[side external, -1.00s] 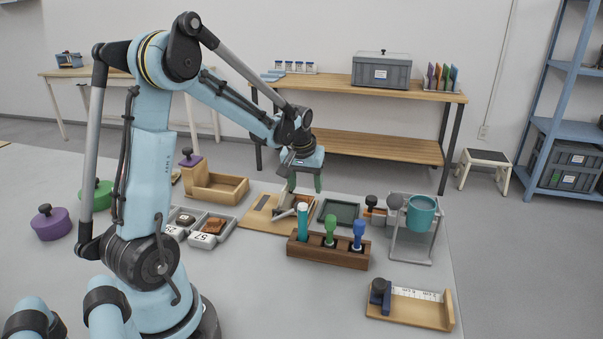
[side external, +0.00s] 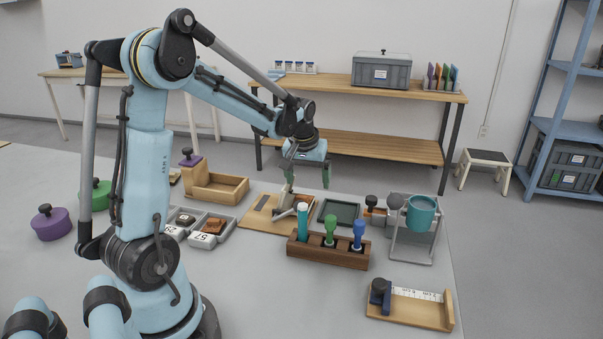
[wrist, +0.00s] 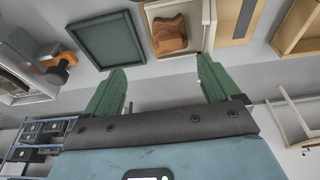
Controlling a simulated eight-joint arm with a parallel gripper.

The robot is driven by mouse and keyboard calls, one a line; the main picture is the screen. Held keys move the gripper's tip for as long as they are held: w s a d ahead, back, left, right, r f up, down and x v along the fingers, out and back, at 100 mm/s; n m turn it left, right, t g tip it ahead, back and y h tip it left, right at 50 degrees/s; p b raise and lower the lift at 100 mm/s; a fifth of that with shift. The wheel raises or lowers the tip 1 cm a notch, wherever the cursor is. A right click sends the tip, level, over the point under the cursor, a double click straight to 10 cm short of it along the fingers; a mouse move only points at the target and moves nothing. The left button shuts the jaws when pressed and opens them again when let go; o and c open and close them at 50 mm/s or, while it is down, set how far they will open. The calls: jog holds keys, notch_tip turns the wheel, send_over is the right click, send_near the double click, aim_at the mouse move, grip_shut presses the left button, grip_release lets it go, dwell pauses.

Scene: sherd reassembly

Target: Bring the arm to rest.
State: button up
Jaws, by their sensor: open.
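My gripper (side external: 308,178) is open and empty, hanging fingers-down above the far part of the grey table, over the area of the wooden board (side external: 258,215) and the green tray (side external: 340,212). In the wrist view its two green fingers (wrist: 156,72) stand wide apart with nothing between them. A pale tray (wrist: 192,47) holding a brown sherd (wrist: 169,34) shows beyond the fingertips. The green tray (wrist: 88,30) beside it looks empty.
A wooden rack (side external: 328,252) with several coloured tools stands in front of my gripper. A stand (side external: 410,246) with a teal pot (side external: 421,214) is to the right. Numbered trays (side external: 203,240) with sherds and an open wooden box (side external: 215,187) are to the left.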

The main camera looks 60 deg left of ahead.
jog(key=s+d+r+m+t, duration=0.1)
jog(key=s+d+r+m, duration=0.1)
jog(key=d, duration=0.5)
jog(key=s+d+r+m+t+h, duration=0.1)
jog(key=s+d+m+t, duration=0.1)
jog(key=s+d+m, duration=0.2)
jog(key=s+d+r+m+t+h, duration=0.1)
jog(key=s+d+r+m, duration=0.1)
jog(key=d, duration=0.9)
jog(key=shift+s+r+m+t, duration=0.4)
jog(key=shift+s+m, duration=0.1)
jog(key=shift+s, duration=0.35)
